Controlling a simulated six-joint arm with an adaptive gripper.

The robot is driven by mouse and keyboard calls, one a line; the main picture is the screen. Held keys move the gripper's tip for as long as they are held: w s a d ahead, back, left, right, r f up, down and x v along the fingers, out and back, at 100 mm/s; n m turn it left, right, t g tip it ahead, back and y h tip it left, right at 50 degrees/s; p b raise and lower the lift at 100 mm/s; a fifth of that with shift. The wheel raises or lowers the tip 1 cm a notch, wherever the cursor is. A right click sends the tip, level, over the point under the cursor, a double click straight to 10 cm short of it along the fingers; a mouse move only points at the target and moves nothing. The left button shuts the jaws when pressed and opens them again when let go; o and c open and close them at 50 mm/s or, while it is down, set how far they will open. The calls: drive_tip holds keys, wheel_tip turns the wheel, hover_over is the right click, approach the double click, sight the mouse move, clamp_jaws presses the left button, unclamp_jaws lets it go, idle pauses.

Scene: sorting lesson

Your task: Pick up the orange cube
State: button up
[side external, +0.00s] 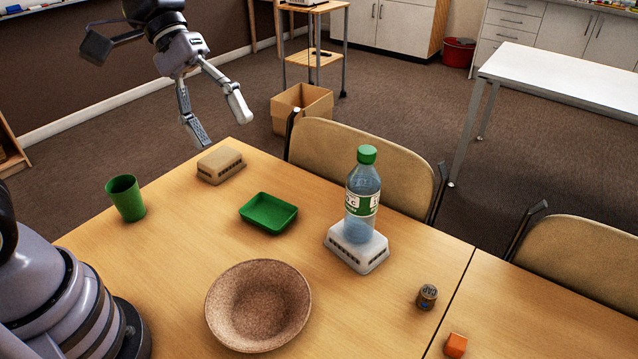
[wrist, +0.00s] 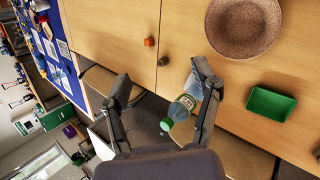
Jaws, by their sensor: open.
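The orange cube (side external: 455,345) sits on the wooden table at the lower right of the side external view, past a seam in the tabletop. It also shows small near the top middle of the wrist view (wrist: 149,42). My gripper (side external: 218,128) is open and empty, high near the table's far left edge, well apart from the cube. In the wrist view its two fingers (wrist: 162,82) are spread wide, with the cube lying beyond them.
A small dark cylinder (side external: 427,297) stands near the cube. A bottle (side external: 362,195) stands upright on a white block (side external: 357,250). A brown bowl (side external: 258,335), green tray (side external: 268,222), green cup (side external: 125,198) and beige block (side external: 221,165) are also on the table. Chairs line the far edge.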

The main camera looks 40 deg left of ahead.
sight(452, 339)
drive_tip(key=w+d+f+n+g+h, duration=0.1)
drive_tip(key=w+d+f+n+h, duration=0.15)
drive_tip(key=w+d+f, duration=0.35)
drive_tip(key=w+d+f+n+g+h, duration=0.1)
drive_tip(key=w+d+f+n+h, duration=0.15)
drive_tip(key=d+f+n, duration=0.35)
drive_tip(key=w+d+f+n+t, duration=0.1)
drive_tip(key=d+f+n, duration=0.1)
drive_tip(key=f, duration=0.4)
drive_tip(key=w+d+f+n+t, duration=0.1)
drive_tip(key=d+f+n, duration=0.2)
drive_tip(key=f, duration=0.4)
drive_tip(key=w+d+f+n+t+h, duration=0.1)
drive_tip(key=d+f+n+t, duration=0.1)
drive_tip(key=f, duration=0.4)
drive_tip(key=shift+w+d+f, duration=0.2)
drive_tip(key=shift+d, duration=0.25)
drive_tip(key=shift+w+d+f, duration=0.2)
drive_tip(key=shift+d, duration=0.2)
drive_tip(key=x, duration=0.7)
drive_tip(key=shift+d, duration=0.15)
drive_tip(key=shift+x, duration=3)
drive_tip(key=shift+w+f, duration=0.1)
drive_tip(key=shift+c, duration=0.4)
